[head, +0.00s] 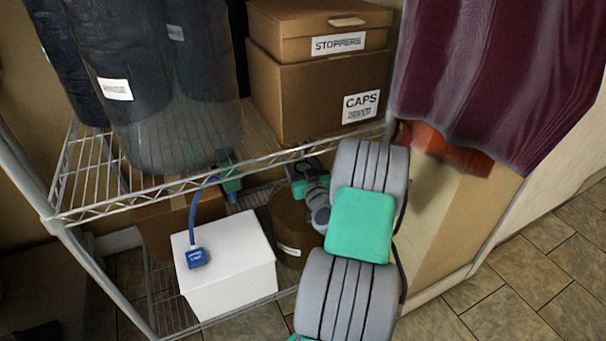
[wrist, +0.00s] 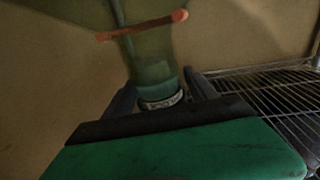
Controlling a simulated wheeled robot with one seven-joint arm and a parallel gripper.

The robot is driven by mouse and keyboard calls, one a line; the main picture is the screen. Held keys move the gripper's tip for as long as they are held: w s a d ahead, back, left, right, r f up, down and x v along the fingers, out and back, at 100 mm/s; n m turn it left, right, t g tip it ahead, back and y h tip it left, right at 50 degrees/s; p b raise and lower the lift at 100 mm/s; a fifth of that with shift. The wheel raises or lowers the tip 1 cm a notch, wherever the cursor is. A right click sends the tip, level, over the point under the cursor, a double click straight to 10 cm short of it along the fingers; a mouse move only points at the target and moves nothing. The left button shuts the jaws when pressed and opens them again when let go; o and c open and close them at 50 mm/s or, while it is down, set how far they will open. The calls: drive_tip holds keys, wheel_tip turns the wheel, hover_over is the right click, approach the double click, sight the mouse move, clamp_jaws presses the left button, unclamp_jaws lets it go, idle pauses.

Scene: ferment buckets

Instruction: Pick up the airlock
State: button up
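My gripper (wrist: 160,78) shows in the wrist view with its two dark fingers apart. A translucent green piece with a tubular lower end (wrist: 152,72), which looks like the airlock, stands between them. The fingers flank it closely; contact is not clear. It widens upward, with an orange-red band across it and a pale ring at its base. In the head view my arm reaches under the upper wire shelf, and the fingers are hidden there. A small green piece (head: 231,176) shows just under that shelf, left of my wrist; I cannot tell whether it is the same piece.
A white box (head: 232,275) with a blue tag (head: 196,257) on a blue cord stands on the lower rack. Dark buckets (head: 165,70) and cardboard boxes (head: 310,95) stand on the upper wire shelf (head: 85,180). A purple cloth (head: 490,70) hangs at the right.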

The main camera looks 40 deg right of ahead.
clamp_jaws()
idle(0.5)
drive_tip(key=shift+r+p, duration=0.4)
drive_tip(key=shift+r, duration=0.2)
drive_tip(key=r+v, duration=0.2)
drive_tip(key=v, duration=1.6)
drive_tip(key=shift+f+x, duration=0.2)
drive_tip(key=shift+x, duration=2.7)
drive_tip(key=shift+f+x, duration=0.2)
drive_tip(key=shift+x, duration=2.7)
drive_tip(key=shift+f+x, duration=0.2)
drive_tip(key=shift+x, duration=2.7)
drive_tip(key=shift+w+d+b, duration=0.1)
drive_tip(key=shift+w+b, duration=0.2)
drive_tip(key=shift+b, duration=0.15)
